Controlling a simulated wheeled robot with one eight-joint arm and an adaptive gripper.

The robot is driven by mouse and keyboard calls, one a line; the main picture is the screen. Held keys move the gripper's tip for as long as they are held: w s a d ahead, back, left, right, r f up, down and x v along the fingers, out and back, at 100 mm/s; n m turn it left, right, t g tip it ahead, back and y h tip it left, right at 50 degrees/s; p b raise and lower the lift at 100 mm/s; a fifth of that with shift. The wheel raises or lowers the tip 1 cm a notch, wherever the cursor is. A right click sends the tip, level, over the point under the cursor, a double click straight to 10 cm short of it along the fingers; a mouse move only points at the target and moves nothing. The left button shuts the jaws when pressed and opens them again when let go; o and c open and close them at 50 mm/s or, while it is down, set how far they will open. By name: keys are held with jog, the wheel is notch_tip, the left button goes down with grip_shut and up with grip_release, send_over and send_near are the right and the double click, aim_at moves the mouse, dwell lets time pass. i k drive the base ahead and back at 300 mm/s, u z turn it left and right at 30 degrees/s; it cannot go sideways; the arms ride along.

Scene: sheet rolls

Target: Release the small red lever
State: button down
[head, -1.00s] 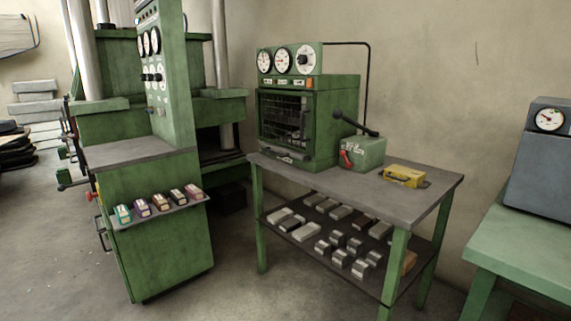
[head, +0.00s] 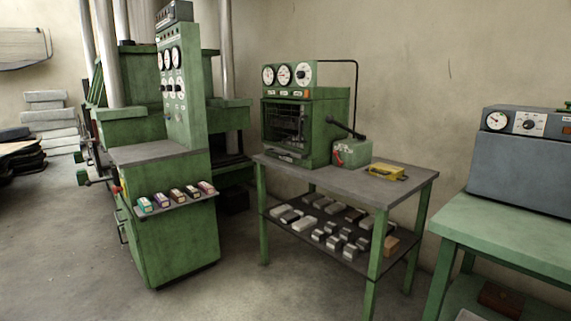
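A small red lever (head: 339,158) sits on the left front of a small green box (head: 354,153). The box stands on the grey-topped table (head: 408,184) in the middle of the head view. A black handle (head: 346,128) rises from the box and slants up to the left. The lever is small here, and its exact position is hard to tell. My gripper is not in view.
A green cabinet with dials (head: 314,122) stands left of the box, and a yellow block (head: 385,172) lies to its right. A tall green machine (head: 183,110) is at left, a green bench (head: 515,233) at right. Floor in front (head: 240,290) is open.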

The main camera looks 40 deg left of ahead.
aim_at(334, 152)
jog(key=u, duration=1.6)
jog(key=i, duration=1)
jog(key=z, duration=0.05)
